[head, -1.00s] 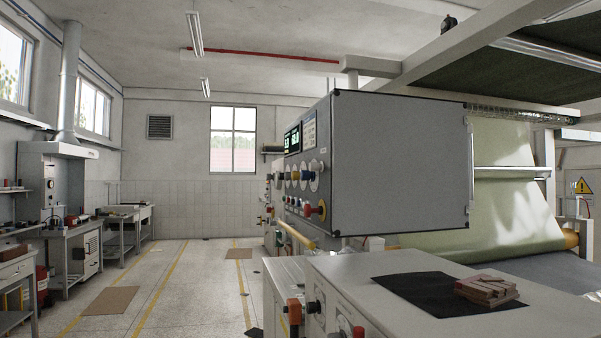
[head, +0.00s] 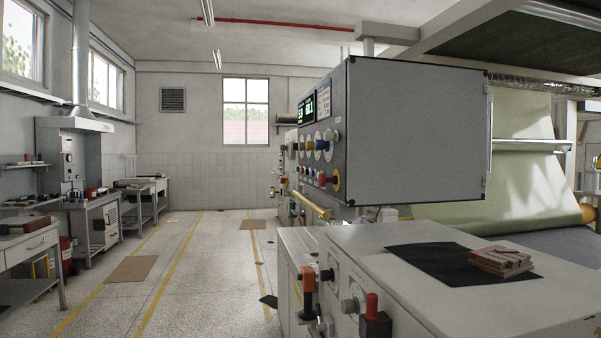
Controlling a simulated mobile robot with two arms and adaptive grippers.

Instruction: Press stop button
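A grey control box (head: 415,132) stands on the machine at the right. Its narrow left face carries a lit display (head: 306,108), a row of round dials (head: 318,143) and a lower row of small buttons. A red-topped part (head: 372,305) on a dark block stands at the front of the near cabinet. The face is seen at a steep angle, so I cannot read any labels. Neither of my grippers is in view.
The cabinet top (head: 440,290) holds a black sheet (head: 430,262) and a stack of reddish pieces (head: 501,261). Workbenches (head: 100,215) line the left wall. The floor (head: 190,275) between has yellow lines, mats and free room. A pale green paper sheet (head: 510,160) hangs at right.

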